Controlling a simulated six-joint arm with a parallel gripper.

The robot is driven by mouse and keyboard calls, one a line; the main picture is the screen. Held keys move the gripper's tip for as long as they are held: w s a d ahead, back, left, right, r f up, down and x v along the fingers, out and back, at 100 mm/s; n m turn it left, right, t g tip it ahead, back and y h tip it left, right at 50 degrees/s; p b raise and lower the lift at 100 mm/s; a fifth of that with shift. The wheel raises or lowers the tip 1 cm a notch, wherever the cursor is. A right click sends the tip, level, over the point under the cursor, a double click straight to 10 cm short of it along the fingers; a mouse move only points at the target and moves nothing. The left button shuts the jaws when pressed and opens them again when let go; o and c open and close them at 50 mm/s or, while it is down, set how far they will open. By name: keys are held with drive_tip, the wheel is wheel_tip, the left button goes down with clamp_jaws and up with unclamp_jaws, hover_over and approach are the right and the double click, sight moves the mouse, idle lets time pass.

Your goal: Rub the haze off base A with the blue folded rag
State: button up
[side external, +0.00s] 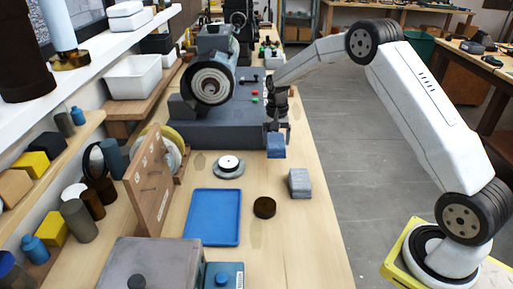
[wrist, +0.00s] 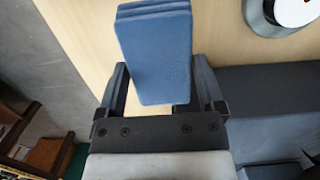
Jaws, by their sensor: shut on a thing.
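The blue folded rag (side external: 276,146) hangs in my gripper (side external: 278,128), which is shut on it above the right part of the bench. In the wrist view the rag (wrist: 155,50) shows its layered folds between the two fingers of my gripper (wrist: 161,80). A round grey base (side external: 228,172) with a white disc and dark centre stands on the bench, left of and nearer than the rag. Part of it shows at the top right of the wrist view (wrist: 289,14), apart from the rag. I can read no letter on it, and any haze is too small to tell.
A grey folded block (side external: 300,183) and a dark round piece (side external: 264,207) lie on the bench near a blue tray (side external: 213,217). A large grey machine (side external: 211,80) stands behind the base. A wooden upright panel (side external: 148,195) stands at left. Bare bench lies around the base.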

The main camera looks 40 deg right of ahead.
wheel_tip(320, 180, up, 10)
drive_tip(key=m+t, duration=0.2)
drive_tip(key=m, duration=1.2)
hover_over(230, 160)
wheel_tip(230, 160, down, 5)
drive_tip(key=shift+a+r, duration=0.1)
drive_tip(key=shift+a, duration=0.05)
drive_tip(key=shift+f+n, duration=0.2)
drive_tip(key=shift+n, duration=0.1)
drive_tip(key=shift+f, duration=1.85)
drive_tip(key=shift+r, duration=0.15)
drive_tip(key=shift+s+d+r, duration=0.2)
drive_tip(key=shift+d+r, duration=0.1)
drive_tip(key=shift+r, duration=0.5)
drive_tip(key=shift+s+d+r, duration=0.25)
drive_tip(key=shift+d+r, duration=0.1)
drive_tip(key=shift+r, duration=0.4)
drive_tip(key=shift+s+d+r, duration=0.2)
drive_tip(key=shift+d+r, duration=0.1)
drive_tip(key=shift+r, duration=0.5)
